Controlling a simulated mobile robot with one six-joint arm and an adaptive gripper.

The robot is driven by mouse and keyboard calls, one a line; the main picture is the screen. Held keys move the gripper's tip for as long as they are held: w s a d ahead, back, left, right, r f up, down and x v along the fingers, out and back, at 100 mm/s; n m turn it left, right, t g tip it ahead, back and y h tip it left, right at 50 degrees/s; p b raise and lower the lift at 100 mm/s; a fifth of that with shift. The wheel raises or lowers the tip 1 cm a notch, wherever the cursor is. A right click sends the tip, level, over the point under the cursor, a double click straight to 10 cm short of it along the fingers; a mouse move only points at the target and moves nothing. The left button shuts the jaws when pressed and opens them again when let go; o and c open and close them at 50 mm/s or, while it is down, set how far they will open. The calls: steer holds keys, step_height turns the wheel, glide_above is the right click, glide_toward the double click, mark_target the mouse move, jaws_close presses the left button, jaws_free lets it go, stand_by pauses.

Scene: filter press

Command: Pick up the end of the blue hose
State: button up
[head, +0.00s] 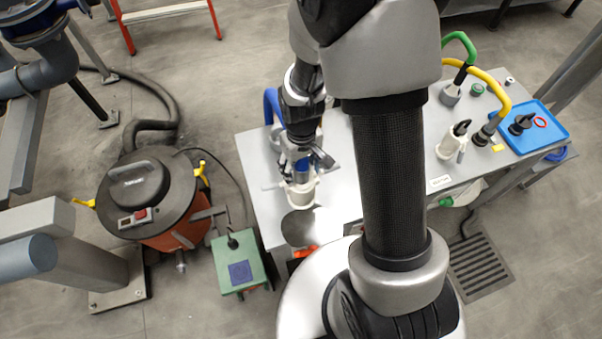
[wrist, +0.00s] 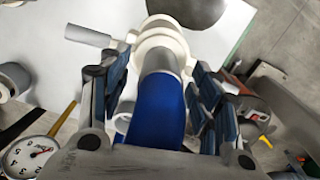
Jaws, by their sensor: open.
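The blue hose (head: 272,105) arches up behind my gripper at the left end of the grey table. Its end meets a pale fitting (head: 301,195) with a side handle, standing on the table. My gripper (head: 308,168) is just above this fitting and hides part of the hose. In the wrist view, the hose (wrist: 161,108) runs up the middle between the two open fingers of my gripper (wrist: 158,70). The pale fitting (wrist: 163,42) shows beyond it, with its handle to the left. Gaps show beside the hose; whether either finger touches it is unclear.
The table (head: 264,180) also holds a yellow hose (head: 497,88), a green hose (head: 462,42) and a blue tray (head: 549,133) at right. An orange-and-black vacuum (head: 150,195) and a green box (head: 238,262) stand left of it. A gauge (wrist: 28,157) shows in the wrist view.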

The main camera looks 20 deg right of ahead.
steer(key=shift+r, duration=0.1)
steer(key=shift+c, duration=0.2)
steer(key=c, duration=1.3)
